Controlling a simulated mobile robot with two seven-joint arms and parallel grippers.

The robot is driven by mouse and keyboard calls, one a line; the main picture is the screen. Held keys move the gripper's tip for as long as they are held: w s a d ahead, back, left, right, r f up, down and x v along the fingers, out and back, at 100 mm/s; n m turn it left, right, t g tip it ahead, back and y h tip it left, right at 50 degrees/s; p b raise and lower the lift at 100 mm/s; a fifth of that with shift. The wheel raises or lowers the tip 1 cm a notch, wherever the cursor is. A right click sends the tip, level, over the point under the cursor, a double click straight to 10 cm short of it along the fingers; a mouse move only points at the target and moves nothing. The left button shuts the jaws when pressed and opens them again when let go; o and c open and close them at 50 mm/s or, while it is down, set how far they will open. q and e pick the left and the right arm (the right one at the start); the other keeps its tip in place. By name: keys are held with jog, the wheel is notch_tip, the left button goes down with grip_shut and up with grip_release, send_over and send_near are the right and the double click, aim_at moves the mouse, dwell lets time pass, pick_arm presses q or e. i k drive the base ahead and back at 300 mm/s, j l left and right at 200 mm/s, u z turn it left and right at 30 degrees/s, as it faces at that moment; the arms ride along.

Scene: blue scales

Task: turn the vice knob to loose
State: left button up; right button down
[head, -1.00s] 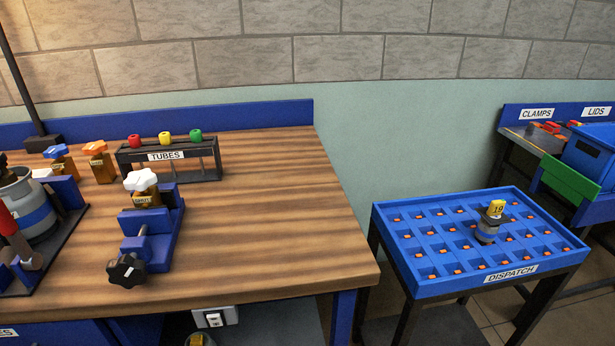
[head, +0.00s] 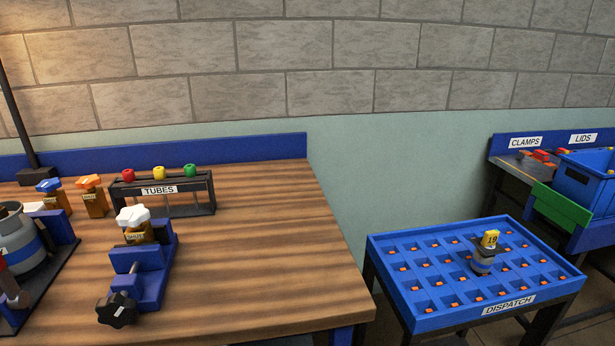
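The blue vice (head: 156,258) stands on the wooden bench in the left half of the head view. Its black star-shaped knob (head: 117,310) is at the front end, on a grey screw. An amber bottle with a white lobed cap (head: 133,215) and a small yellow label sits at the vice, upright; I cannot tell how tightly the jaws hold it. Neither of my grippers is in view.
A rack labelled TUBES (head: 162,192) stands behind the vice, with two amber bottles (head: 94,203) to its left. A grey pot in a dark stand (head: 18,245) is at far left. The bench (head: 270,260) is clear right of the vice. A blue DISPATCH tray (head: 400,313) stands right.

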aim_at(117, 310)
jog(key=u, duration=1.25)
